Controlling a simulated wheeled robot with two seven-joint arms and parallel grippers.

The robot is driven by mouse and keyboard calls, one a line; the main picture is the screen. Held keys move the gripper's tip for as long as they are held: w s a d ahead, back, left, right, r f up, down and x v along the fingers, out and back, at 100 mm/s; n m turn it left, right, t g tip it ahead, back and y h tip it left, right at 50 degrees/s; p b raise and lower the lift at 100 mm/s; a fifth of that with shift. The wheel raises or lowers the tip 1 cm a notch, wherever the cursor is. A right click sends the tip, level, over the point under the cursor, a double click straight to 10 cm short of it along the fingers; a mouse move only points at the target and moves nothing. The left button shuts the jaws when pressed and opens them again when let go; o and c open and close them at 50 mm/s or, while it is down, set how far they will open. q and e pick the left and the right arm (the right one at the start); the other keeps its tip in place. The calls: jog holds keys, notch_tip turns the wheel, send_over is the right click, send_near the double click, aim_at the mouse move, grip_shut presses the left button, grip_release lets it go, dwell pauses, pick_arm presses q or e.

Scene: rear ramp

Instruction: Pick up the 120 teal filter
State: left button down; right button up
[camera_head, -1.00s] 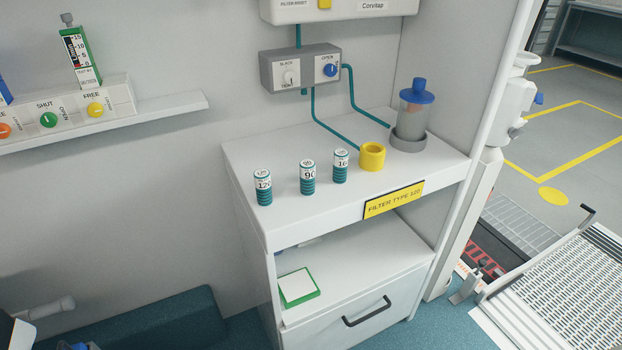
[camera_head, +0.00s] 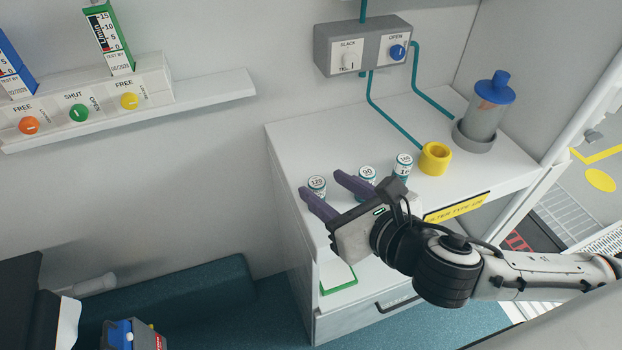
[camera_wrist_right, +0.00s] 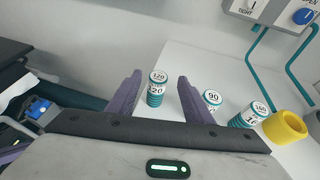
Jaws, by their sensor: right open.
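The 120 teal filter (camera_head: 317,184) stands upright on the white cabinet top, a small cylinder with a white label and teal bands. It also shows in the right wrist view (camera_wrist_right: 156,88). My right gripper (camera_head: 322,183) is open, its two purple fingers pointing at the 120 filter. In the right wrist view the filter appears between the fingertips (camera_wrist_right: 159,78), with a gap on each side, and nothing is gripped. In the head view the fingers partly hide its lower part. My left gripper is not seen.
The 90 filter (camera_head: 367,174) stands close to the right finger; the 160 filter (camera_wrist_right: 243,117) is farther right. A wall shelf (camera_head: 200,104) is at left. The cabinet top behind the filters is clear.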

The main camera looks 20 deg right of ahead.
jog(key=shift+w+a+f, duration=0.25)
jog(key=shift+w+f, duration=0.05)
jog(key=shift+w, duration=0.3)
jog(key=shift+w+a+f, duration=0.15)
jog(key=shift+w+f, duration=0.15)
jog(key=shift+w, duration=0.25)
jog(key=x, duration=0.4)
jog(key=shift+f, duration=0.3)
jog(key=shift+w+a+f, duration=0.15)
jog(key=shift+w+a, duration=0.05)
jog(key=shift+w, duration=0.25)
jog(key=c, duration=1)
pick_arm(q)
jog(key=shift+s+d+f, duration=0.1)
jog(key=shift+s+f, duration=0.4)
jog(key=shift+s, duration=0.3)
pick_arm(e)
jog(key=shift+c, duration=0.6)
